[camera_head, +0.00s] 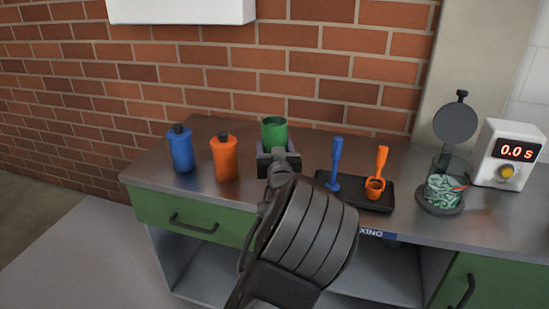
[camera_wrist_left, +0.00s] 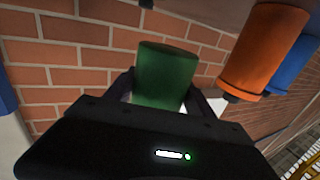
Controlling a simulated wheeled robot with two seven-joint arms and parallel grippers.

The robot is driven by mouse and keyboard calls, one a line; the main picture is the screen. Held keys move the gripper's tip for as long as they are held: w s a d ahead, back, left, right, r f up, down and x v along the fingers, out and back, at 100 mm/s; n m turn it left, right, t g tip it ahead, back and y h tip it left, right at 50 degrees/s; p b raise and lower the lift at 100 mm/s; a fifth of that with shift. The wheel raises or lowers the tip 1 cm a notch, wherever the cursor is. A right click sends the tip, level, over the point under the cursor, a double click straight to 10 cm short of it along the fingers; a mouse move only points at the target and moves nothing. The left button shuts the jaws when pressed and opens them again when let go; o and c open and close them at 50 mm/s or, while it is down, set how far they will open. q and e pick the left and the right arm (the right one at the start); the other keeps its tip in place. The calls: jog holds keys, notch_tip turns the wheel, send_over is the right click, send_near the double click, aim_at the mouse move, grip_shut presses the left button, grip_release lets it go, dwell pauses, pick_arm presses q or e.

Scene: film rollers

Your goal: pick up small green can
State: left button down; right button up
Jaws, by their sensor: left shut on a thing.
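The small green can (camera_head: 273,131) is open-topped and stands up above the fingers of my left gripper (camera_head: 276,158) near the back of the counter. In the left wrist view the can (camera_wrist_left: 165,75) sits between the two fingers of my left gripper (camera_wrist_left: 163,92), which is shut on it. The gripper hides the can's lower part in the head view, so I cannot tell whether it touches the counter. My right gripper is not in view.
A blue bottle (camera_head: 181,150) and an orange bottle (camera_head: 224,158) stand left of the can. Right of it, a black tray (camera_head: 352,196) holds a blue tool (camera_head: 336,160) and an orange scoop (camera_head: 379,172). A lidded glass jar (camera_head: 443,189) and a timer (camera_head: 508,155) stand farther right.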

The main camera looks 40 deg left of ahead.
pick_arm(q)
jog(key=shift+r, duration=0.9)
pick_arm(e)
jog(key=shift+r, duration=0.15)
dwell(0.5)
